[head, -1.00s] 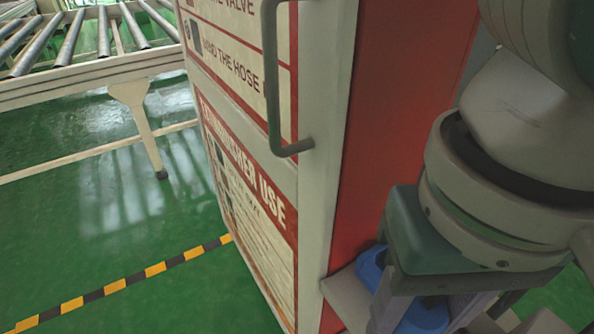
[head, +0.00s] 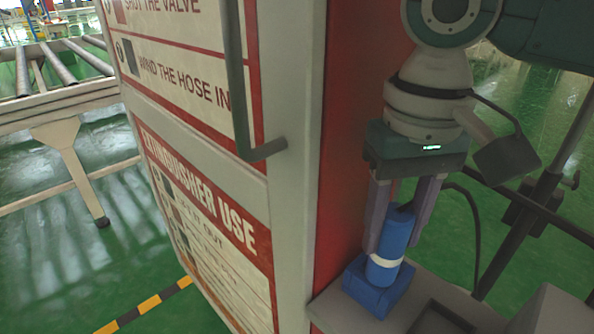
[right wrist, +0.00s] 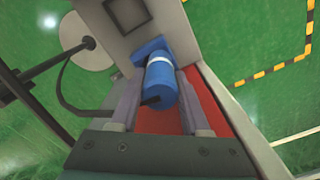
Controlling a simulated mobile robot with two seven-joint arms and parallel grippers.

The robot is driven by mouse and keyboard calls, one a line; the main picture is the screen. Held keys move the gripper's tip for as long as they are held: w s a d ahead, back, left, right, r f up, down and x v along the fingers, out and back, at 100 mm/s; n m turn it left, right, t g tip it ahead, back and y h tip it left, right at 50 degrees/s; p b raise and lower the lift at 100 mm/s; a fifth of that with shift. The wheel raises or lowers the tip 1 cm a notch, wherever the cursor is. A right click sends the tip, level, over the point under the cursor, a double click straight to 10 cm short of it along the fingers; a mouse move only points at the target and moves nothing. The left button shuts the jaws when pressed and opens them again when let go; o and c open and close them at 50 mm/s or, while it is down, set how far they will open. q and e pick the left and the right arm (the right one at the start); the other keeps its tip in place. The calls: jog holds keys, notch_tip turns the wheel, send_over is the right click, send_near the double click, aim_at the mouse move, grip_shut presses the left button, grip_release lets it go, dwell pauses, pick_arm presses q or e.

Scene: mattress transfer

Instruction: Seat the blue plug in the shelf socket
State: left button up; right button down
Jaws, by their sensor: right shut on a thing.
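The blue plug (head: 394,232) is a rounded cylinder with a white band. My right gripper (head: 391,246) is shut on it, one finger on each side, pointing down. The blue shelf socket (head: 377,292) is a squarish block on the grey shelf, directly under the plug's lower end. The plug looks in line with it and close to or touching it; I cannot tell how deep it sits. In the right wrist view the plug (right wrist: 162,86) lies between the fingers, with the socket (right wrist: 150,46) beyond it, partly hidden. My left gripper is not in view.
The grey shelf (head: 345,312) juts from the red side of a cabinet (head: 290,200) with printed signs and a bar handle (head: 238,90). A dark cable (head: 474,215) hangs right of the plug. A dark stand (head: 545,185) is at the right. A roller conveyor (head: 55,105) is at left.

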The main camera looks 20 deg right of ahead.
aim_at(390, 242)
jog(key=shift+w+d, duration=0.4)
jog(key=shift+w, duration=0.05)
notch_tip(390, 242, down, 4)
jog(key=shift+d+r+b, duration=0.1)
jog(key=shift+r+b, duration=0.15)
jog(key=shift+b, duration=0.5)
jog(key=shift+f, duration=0.1)
jog(key=shift+c, duration=1.9)
grip_release()
